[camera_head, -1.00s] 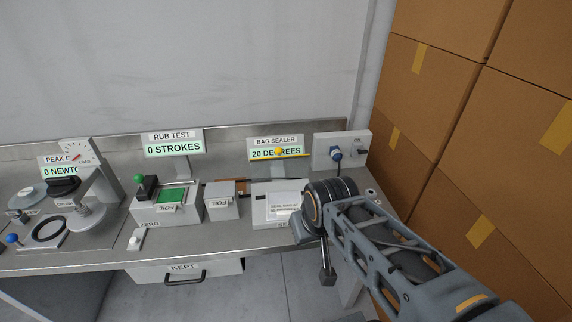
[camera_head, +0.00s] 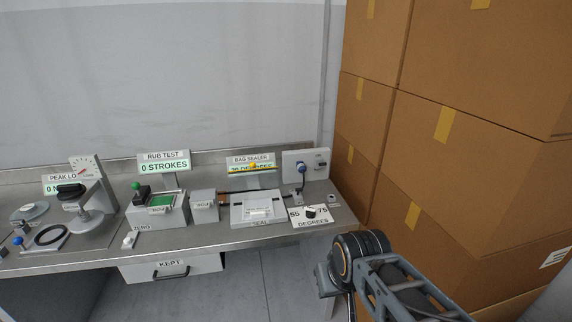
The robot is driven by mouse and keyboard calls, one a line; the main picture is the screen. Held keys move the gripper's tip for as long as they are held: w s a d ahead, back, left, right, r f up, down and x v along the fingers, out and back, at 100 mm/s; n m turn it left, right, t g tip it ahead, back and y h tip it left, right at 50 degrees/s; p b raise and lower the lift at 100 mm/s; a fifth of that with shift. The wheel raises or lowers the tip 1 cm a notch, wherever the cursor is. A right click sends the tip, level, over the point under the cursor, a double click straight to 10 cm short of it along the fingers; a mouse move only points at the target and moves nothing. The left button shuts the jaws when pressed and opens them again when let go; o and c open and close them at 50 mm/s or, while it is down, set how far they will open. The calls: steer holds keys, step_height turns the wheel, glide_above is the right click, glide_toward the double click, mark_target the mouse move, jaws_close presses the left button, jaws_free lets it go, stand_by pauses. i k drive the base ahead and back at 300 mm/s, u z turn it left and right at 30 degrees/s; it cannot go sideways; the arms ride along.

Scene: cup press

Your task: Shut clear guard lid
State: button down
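I cannot make out a clear guard lid in this view. My gripper (camera_head: 326,281) is at the lower right, off the front right end of the bench and far from the press. It is small and partly hidden by my arm, so its fingers cannot be read.
The steel bench (camera_head: 75,262) also holds a rub tester (camera_head: 158,208), a bag sealer (camera_head: 258,209) and a DEGREES knob (camera_head: 310,212). A KEPT drawer (camera_head: 170,267) hangs below. Stacked cartons (camera_head: 455,130) fill the right side. Floor shows below the bench.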

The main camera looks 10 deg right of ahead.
mark_target(252, 166)
steer(key=z, duration=0.4)
steer(key=i, duration=1.05)
steer(key=u, duration=1.1)
